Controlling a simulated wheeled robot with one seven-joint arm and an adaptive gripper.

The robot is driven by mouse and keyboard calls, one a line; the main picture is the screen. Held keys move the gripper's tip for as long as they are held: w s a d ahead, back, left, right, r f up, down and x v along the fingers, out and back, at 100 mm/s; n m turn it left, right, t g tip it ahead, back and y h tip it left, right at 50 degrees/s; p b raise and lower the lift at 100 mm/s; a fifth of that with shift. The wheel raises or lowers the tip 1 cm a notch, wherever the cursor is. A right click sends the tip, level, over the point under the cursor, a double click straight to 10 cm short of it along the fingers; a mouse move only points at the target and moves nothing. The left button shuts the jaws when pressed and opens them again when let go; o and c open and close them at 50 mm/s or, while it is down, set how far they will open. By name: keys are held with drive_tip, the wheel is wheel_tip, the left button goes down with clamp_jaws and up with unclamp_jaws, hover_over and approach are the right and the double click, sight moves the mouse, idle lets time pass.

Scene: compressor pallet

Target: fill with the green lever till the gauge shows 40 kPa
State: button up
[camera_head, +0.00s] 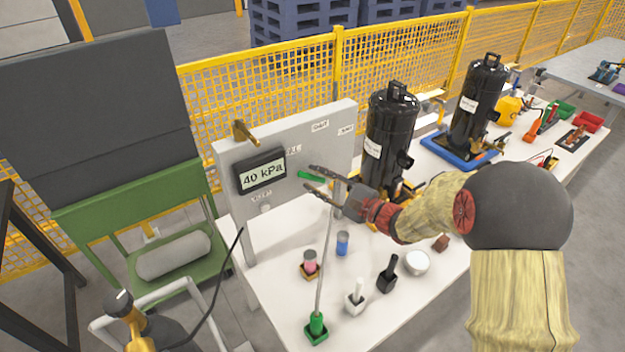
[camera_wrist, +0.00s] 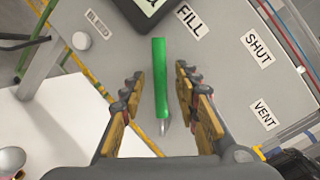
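The gauge (camera_head: 262,171) on the grey panel (camera_head: 330,133) reads 40 kPa. The green lever (camera_head: 311,176) sticks out on the panel just right of the gauge. In the wrist view the green lever (camera_wrist: 160,75) points up from its pivot, its free end nearest the FILL label (camera_wrist: 190,20). The SHUT label (camera_wrist: 258,48) and VENT label (camera_wrist: 265,114) lie to its right. My gripper (camera_wrist: 158,85) is open, its fingers on either side of the lever with gaps visible. In the head view my gripper (camera_head: 308,178) reaches the panel from the right.
A round knob by the BLEED label (camera_wrist: 81,40) sits left of the lever. Black compressors (camera_head: 391,135) stand on the white table behind my gripper. Small tools, including a green-based rod (camera_head: 316,326) and a white bowl (camera_head: 417,262), stand in front. A yellow fence (camera_head: 290,90) runs behind.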

drive_tip(key=shift+x, duration=0.9)
drive_tip(key=shift+c, duration=1.4)
clamp_jaws()
